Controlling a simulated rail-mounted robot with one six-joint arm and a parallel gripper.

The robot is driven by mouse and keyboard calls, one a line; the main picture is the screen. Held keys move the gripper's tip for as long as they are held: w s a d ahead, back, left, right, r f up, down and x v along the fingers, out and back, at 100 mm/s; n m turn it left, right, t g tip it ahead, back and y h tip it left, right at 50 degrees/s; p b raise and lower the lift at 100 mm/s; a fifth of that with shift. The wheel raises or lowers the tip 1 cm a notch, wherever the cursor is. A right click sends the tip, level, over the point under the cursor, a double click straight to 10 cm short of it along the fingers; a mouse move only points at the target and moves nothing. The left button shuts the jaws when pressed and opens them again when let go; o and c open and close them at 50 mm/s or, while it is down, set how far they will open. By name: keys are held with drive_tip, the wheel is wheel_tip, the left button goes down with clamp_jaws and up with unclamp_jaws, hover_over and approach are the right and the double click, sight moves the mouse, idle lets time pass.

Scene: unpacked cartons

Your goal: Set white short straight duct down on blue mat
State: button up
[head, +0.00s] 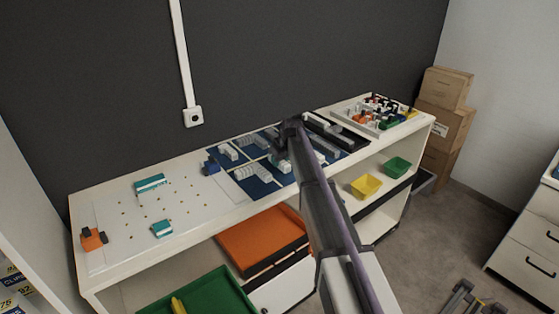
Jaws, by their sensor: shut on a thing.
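The blue mat (258,187) lies on the long white worktop, split by pale lines into compartments. White pieces rest on it, among them a small one (228,152) at the left and a ribbed one (250,171) nearer the front. My gripper (283,148) is over the middle of the mat, seen from behind. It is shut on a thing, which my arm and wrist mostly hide. I cannot make out its shape or its height above the mat. My arm also covers part of the mat's right side.
A blue block (210,169) stands at the mat's left edge. A white pegboard (130,215) with teal and orange parts lies further left. A dark tray (335,131) and a white sorting tray (354,122) of coloured parts are at the right.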

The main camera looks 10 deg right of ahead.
drive_tip(key=shift+f+b, duration=0.45)
drive_tip(key=shift+f, duration=0.15)
drive_tip(key=o, duration=1)
drive_tip(key=shift+r, duration=0.1)
drive_tip(key=p+v, duration=1)
drive_tip(key=v, duration=0.1)
drive_tip(key=shift+w+a+r, duration=0.1)
drive_tip(key=shift+a, duration=0.05)
drive_tip(key=shift+f, duration=0.2)
drive_tip(key=shift+s+m, duration=0.25)
drive_tip(key=shift+m, duration=0.05)
drive_tip(key=s+a+m+g, duration=0.1)
drive_tip(key=s, duration=1.1)
drive_tip(key=s+a+f+m+g+h, duration=0.1)
drive_tip(key=s+m, duration=0.1)
drive_tip(key=s, duration=1.1)
drive_tip(key=s+a+m+g+h, duration=0.1)
drive_tip(key=s+g, duration=0.1)
drive_tip(key=s, duration=1.1)
drive_tip(key=shift+s+f, duration=0.15)
drive_tip(key=shift+s, duration=0.05)
